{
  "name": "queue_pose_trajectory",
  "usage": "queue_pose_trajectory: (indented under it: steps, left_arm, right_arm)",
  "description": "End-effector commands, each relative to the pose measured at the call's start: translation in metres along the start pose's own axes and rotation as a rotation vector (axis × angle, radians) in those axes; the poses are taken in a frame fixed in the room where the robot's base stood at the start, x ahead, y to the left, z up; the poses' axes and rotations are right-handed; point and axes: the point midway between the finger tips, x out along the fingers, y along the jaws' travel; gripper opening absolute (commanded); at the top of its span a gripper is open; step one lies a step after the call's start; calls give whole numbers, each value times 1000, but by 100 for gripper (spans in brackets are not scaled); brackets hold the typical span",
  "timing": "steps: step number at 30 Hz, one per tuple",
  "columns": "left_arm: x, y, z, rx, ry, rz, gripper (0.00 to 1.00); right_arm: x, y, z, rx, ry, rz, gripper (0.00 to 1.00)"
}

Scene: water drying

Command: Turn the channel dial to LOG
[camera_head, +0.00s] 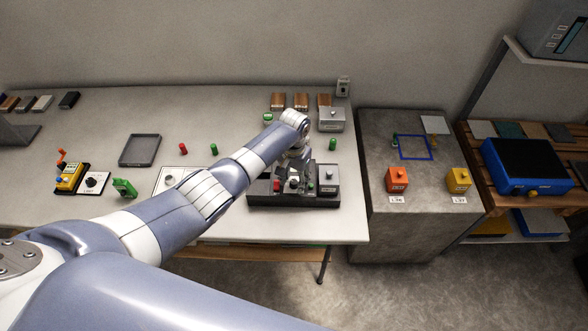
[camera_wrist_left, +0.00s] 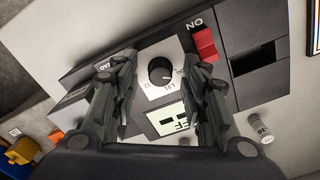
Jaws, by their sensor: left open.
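The channel dial (camera_wrist_left: 161,72) is a black round knob on a white plate with small printed marks, in the left wrist view. I cannot read for certain which mark it points at. It sits on a dark console (camera_wrist_left: 240,25), which in the head view (camera_head: 262,198) stands near the table's front edge. My left gripper (camera_wrist_left: 158,62) is open, with one finger on each side of the dial in the picture. I cannot tell whether either finger touches it. In the head view my left arm reaches over the console and partly hides it. My right gripper is not in view.
A red switch (camera_wrist_left: 205,44) marked ON and a small display (camera_wrist_left: 168,120) sit near the dial. A grey box (camera_head: 327,186) stands at the console's right. A tray (camera_head: 139,150) and small coloured pieces lie left and behind. The table's right edge is close.

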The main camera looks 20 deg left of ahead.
Motion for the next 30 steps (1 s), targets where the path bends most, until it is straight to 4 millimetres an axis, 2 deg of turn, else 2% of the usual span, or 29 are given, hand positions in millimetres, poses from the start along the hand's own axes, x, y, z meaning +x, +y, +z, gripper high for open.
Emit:
queue_pose_trajectory:
  steps: [5, 18, 24, 30]
  left_arm:
    - [-18, -1, 0, 0, 3, -1, 41]
    - [-98, 0, -1, 0, 3, 0, 41]
    - [-114, 0, 0, -1, 1, 0, 41]
    - [-116, 0, 0, -1, 0, 0, 41]
  right_arm:
    - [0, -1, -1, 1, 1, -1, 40]
    - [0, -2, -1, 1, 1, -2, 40]
    - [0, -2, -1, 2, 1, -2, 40]
    - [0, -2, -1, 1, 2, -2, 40]
